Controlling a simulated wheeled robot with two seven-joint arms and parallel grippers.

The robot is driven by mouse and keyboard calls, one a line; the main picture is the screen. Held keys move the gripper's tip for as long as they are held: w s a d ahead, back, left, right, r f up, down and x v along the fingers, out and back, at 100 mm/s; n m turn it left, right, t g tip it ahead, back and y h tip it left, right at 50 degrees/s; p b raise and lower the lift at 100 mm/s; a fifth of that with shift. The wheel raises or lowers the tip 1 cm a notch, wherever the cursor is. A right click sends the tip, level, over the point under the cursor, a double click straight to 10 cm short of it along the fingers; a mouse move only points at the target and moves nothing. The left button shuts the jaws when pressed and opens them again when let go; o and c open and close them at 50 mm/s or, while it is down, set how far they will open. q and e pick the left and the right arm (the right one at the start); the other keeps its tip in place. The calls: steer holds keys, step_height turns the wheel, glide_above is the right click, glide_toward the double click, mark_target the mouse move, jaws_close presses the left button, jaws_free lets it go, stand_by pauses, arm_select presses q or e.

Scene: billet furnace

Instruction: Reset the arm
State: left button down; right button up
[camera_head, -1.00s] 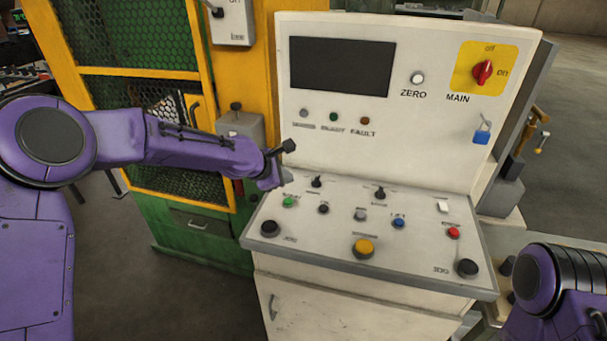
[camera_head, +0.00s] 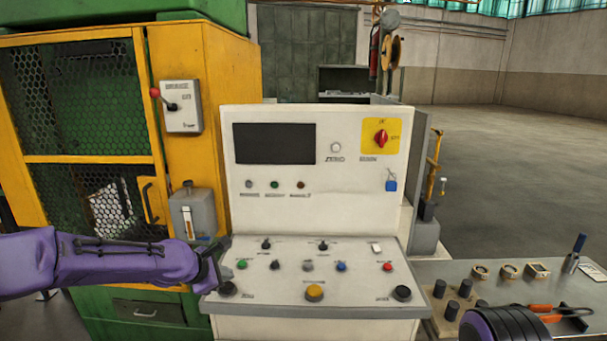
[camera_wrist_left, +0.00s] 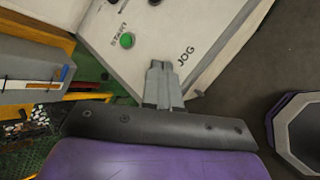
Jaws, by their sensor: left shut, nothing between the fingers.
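My left arm comes in from the left in the head view. Its gripper (camera_head: 217,262) is at the left edge of the control console's sloped panel (camera_head: 295,272), near the green START button (camera_head: 242,264) and the black knob (camera_head: 228,289). In the left wrist view the gripper (camera_wrist_left: 158,68) is shut and empty, its fingers together over the panel between the green START button (camera_wrist_left: 127,40) and the JOG label. I cannot tell whether it touches the panel. Only a purple and black part of my right arm shows at the lower right; its gripper is out of view.
The yellow and green caged machine (camera_head: 90,130) stands left of the console, close to my left arm. A side table (camera_head: 520,285) at the right holds black knobs, orange-handled pliers (camera_head: 545,308) and small parts. Open floor (camera_head: 510,170) lies behind it at the right.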

arm_select(q)
steer(key=s+a+f+m+y+b, duration=0.1)
steer(key=s+a+f+m+y, duration=0.3)
steer(key=s+f, duration=0.5)
steer(key=s+a+f+m+y+b, duration=0.1)
steer(key=s+f+m, duration=0.5)
steer(key=f, duration=0.6)
steer(key=s+a+f+m+g+b, duration=0.1)
steer(key=s+f, duration=0.4)
steer(key=s, duration=0.5)
steer(key=s+a+f+m+g+y+b, duration=0.1)
steer(key=s+f, duration=0.3)
steer(key=s, duration=0.6)
steer(key=s+a+f+m+g+y+b, duration=0.1)
steer(key=s+f, duration=0.4)
steer(key=s, duration=0.5)
steer(key=shift+s+a+f+m+g+b, duration=0.35)
steer(key=shift+a+m+g+b, duration=0.15)
steer(key=shift+a+m+g, duration=0.6)
arm_select(e)
step_height(320, 180, down, 6)
